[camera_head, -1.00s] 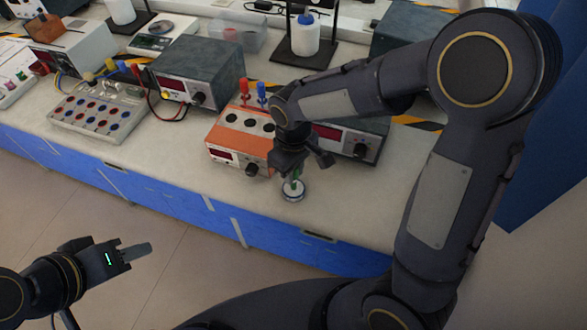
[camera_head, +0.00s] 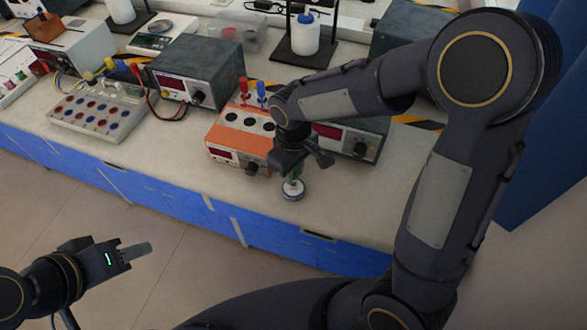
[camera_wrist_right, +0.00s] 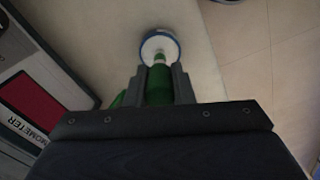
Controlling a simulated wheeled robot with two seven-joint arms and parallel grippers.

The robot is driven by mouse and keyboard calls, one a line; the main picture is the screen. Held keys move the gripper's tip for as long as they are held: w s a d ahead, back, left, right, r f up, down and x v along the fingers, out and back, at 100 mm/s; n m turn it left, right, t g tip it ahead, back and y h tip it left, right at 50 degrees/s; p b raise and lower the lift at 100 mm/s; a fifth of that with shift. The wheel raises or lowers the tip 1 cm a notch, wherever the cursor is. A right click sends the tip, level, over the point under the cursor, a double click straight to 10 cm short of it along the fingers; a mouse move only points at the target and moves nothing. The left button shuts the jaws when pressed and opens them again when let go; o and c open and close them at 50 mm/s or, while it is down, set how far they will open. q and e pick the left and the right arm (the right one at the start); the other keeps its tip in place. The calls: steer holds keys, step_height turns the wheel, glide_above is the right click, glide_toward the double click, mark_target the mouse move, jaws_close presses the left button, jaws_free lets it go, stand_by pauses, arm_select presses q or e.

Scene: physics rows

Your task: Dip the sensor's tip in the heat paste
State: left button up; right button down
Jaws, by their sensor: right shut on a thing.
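My right gripper (camera_head: 292,172) points down over the front of the bench and is shut on the green sensor (camera_wrist_right: 158,85). The sensor's pale lower end points into a small round dish of heat paste (camera_head: 292,190), which has a blue rim and white contents. In the right wrist view the tip overlaps the white middle of the dish (camera_wrist_right: 159,40). I cannot tell how deep the tip sits in the paste. My left gripper (camera_head: 138,252) is in front of the bench, low at the left, away from these things; its finger gap is not clear.
An orange instrument (camera_head: 237,138) stands just left of my right gripper, and a dark-topped meter (camera_head: 350,140) stands just behind it. A component board (camera_head: 98,108) and a power supply (camera_head: 196,72) are further left. The bench right of the dish is clear.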

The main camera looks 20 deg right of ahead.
steer(key=shift+r+p, duration=2.85)
steer(key=shift+r, duration=0.65)
steer(key=shift+f, duration=0.1)
